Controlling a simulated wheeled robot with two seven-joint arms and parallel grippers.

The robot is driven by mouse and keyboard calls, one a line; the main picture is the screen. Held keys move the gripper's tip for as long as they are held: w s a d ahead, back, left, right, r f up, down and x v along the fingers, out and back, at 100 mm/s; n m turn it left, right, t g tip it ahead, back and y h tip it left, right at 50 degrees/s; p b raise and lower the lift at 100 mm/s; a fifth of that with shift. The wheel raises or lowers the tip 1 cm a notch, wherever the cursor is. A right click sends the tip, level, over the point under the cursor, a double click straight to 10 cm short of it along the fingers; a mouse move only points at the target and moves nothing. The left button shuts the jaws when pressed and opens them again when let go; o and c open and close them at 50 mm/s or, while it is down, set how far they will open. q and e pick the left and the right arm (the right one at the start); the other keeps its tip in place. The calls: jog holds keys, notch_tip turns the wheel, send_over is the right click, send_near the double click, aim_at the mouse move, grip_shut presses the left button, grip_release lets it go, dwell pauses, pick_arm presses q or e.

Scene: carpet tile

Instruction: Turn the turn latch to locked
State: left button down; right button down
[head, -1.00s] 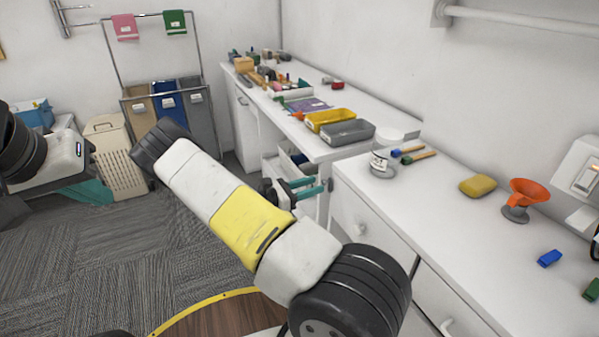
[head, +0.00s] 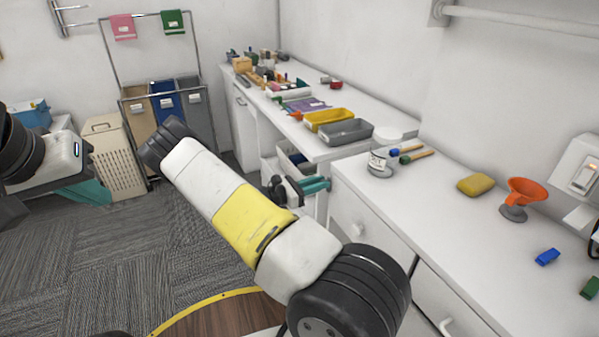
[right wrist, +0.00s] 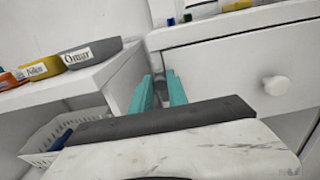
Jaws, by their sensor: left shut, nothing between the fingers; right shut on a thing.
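My right gripper (head: 318,185) reaches to the front edge of the white cabinet beside the gap under the far counter. In the right wrist view its teal fingers (right wrist: 160,80) are at the cabinet's left front edge, left of the drawer with a round knob. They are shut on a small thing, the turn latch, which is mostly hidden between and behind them. Its handle position cannot be read. My left gripper (head: 88,193) is at the far left, low over the carpet, shut and empty, away from the cabinet.
A drawer knob (right wrist: 276,85) sticks out right of the fingers. A white basket (right wrist: 50,140) stands under the far counter at left.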

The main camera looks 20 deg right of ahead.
jog(key=m, duration=0.1)
jog(key=s+m, duration=0.1)
jog(key=m, duration=0.2)
jog(key=shift+s+f+m, duration=0.2)
jog(key=shift+s+m, duration=0.1)
jog(key=m, duration=0.1)
jog(key=s+m, duration=0.1)
jog(key=m, duration=0.1)
jog(key=shift+s+f+m, duration=0.1)
jog(key=shift+f+m, duration=0.2)
jog(key=shift+f, duration=0.05)
jog(key=m, duration=0.2)
jog(key=s+f+m, duration=0.1)
jog(key=m, duration=0.1)
jog(key=shift+d+f, duration=0.1)
jog(key=shift+f, duration=0.1)
jog(key=shift+s+f+m, duration=0.1)
jog(key=shift+f+m, duration=0.25)
jog(key=shift+m, duration=0.75)
jog(key=shift+s+f+m, duration=0.1)
jog(key=shift+f+m, duration=0.2)
jog(key=shift+m, duration=0.8)
jog(key=c, duration=1.3)
grip_release()
